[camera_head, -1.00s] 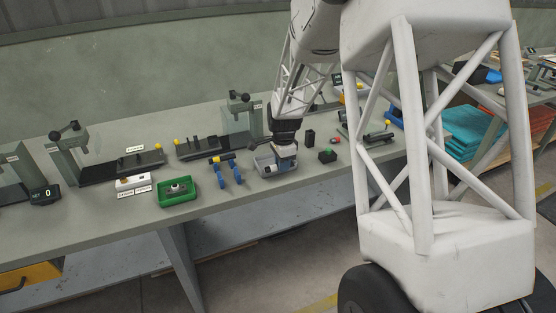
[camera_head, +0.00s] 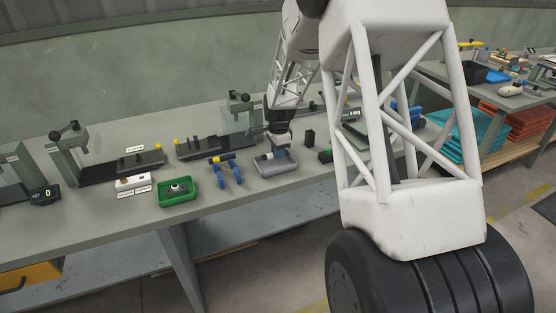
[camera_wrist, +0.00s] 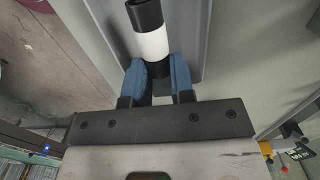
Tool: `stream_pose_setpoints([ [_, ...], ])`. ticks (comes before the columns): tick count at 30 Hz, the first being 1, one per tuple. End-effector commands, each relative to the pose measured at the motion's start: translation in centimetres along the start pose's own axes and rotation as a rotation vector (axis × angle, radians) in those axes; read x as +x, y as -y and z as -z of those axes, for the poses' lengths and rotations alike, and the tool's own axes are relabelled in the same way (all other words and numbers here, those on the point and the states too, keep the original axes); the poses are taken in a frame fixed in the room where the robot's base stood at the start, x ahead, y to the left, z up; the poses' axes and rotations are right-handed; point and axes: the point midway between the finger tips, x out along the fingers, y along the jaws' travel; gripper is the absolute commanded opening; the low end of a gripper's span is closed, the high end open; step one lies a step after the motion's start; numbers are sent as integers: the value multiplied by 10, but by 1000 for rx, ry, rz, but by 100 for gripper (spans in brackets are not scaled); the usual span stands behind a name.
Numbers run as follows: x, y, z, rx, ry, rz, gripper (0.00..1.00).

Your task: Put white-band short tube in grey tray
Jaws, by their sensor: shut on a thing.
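The short tube (camera_wrist: 152,42) is black with a wide white band. In the wrist view it sits between the blue fingers of my gripper (camera_wrist: 160,75), which is shut on its lower black part. The grey tray (camera_wrist: 192,30) shows behind the tube in that view. In the head view the grey tray (camera_head: 291,169) lies on the bench, and my gripper (camera_head: 280,154) is over it.
A green tray (camera_head: 178,193) with a small part in it and blue stands (camera_head: 226,172) are left of the grey tray. Black fixtures (camera_head: 205,146) line the back.

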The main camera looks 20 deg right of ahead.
Motion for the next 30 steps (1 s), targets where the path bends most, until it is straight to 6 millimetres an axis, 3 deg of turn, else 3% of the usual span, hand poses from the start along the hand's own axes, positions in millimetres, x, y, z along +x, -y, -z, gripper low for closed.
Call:
stream_pose_setpoints([
  [13, 33, 0, 1, 0, 0, -1, 0],
  [28, 38, 0, 1, 0, 0, 0, 0],
  [29, 38, 0, 1, 0, 0, 0, 24],
  [30, 38, 0, 1, 0, 0, 0, 30],
])
